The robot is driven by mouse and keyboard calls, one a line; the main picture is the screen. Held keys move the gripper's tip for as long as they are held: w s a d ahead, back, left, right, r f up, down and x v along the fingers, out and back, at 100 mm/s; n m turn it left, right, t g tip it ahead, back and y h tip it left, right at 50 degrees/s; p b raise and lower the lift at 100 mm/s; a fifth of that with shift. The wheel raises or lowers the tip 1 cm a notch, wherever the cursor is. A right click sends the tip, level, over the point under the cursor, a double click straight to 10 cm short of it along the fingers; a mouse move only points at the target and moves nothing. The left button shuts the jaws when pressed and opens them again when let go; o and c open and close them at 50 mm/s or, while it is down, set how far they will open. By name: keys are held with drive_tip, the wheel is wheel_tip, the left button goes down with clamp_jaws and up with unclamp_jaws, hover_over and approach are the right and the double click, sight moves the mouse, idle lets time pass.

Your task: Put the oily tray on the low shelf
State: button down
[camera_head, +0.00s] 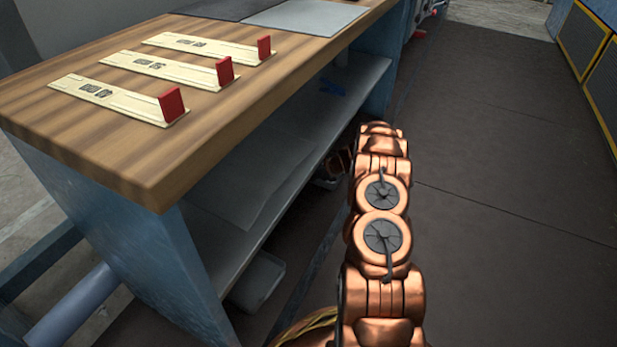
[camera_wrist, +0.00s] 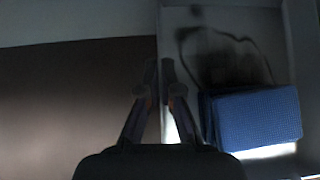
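In the wrist view, the grey oily tray (camera_wrist: 218,22) lies at the right, with a dark looping smear on its floor. My gripper (camera_wrist: 159,75) has its fingers close together on either side of the tray's left wall and looks shut on it. In the head view, my gripper (camera_head: 338,160) is low beside the bench, mostly hidden by my copper arm. A small part of a grey tray (camera_head: 327,183) shows under it. The low shelf (camera_head: 255,165) is the grey board under the bench top, with a flat sheet on it.
A blue textured block (camera_wrist: 258,118) sits in the tray. Another grey tray (camera_head: 258,282) is below the shelf's near end. The wooden bench top (camera_head: 130,165) overhangs the shelf. The dark floor (camera_head: 500,200) at right is clear.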

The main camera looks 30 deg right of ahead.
drive_tip(key=shift+f, duration=0.2)
drive_tip(key=c, duration=1.3)
unclamp_jaws()
drive_tip(key=shift+r, duration=0.2)
drive_tip(key=p+v, duration=0.4)
drive_tip(key=v, duration=0.8)
drive_tip(key=shift+p, duration=0.3)
drive_tip(key=shift+a, duration=0.1)
